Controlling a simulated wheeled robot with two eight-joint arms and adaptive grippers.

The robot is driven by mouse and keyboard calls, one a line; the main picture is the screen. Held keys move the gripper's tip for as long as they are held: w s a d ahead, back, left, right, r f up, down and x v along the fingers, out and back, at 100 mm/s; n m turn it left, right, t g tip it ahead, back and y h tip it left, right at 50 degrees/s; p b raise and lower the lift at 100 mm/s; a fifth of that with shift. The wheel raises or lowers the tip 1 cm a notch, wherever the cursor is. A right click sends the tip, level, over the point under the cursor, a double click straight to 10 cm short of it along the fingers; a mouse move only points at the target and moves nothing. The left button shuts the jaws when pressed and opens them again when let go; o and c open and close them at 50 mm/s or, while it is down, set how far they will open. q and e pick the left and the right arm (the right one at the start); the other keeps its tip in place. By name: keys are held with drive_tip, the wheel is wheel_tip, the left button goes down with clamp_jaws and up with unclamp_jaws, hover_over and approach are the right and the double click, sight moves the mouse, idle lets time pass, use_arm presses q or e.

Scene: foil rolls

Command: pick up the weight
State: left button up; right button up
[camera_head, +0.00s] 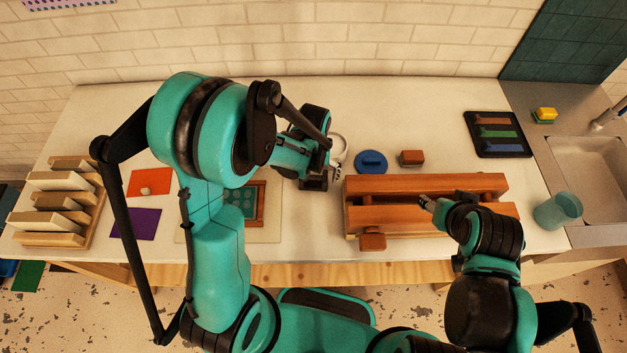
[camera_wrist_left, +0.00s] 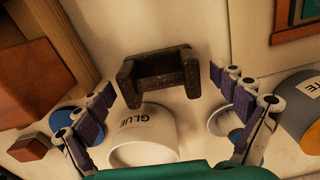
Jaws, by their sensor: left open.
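The weight (camera_wrist_left: 160,75) is a dark, rough, U-shaped block in the left wrist view. It lies on the pale worktop. My left gripper (camera_wrist_left: 163,84) is open, with one purple-padded finger on each side of the weight and gaps between pads and block. In the head view my left gripper (camera_head: 308,160) hangs over the worktop, left of the wooden vise; its wrist hides most of what is below it. My right gripper (camera_head: 431,203) is above the front of the vise, and its jaws are too small to read.
A white pot labelled GLUE (camera_wrist_left: 142,135) stands close to the weight, near the left finger. Another pale container (camera_wrist_left: 228,120) is by the right finger. The wooden vise (camera_head: 400,190), a blue round object (camera_head: 371,160) and a reddish block (camera_head: 411,158) stand to the right.

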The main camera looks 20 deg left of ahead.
use_arm(q)
drive_tip(key=c, duration=2)
drive_tip(key=shift+o, duration=0.2)
drive_tip(key=shift+r, duration=0.1)
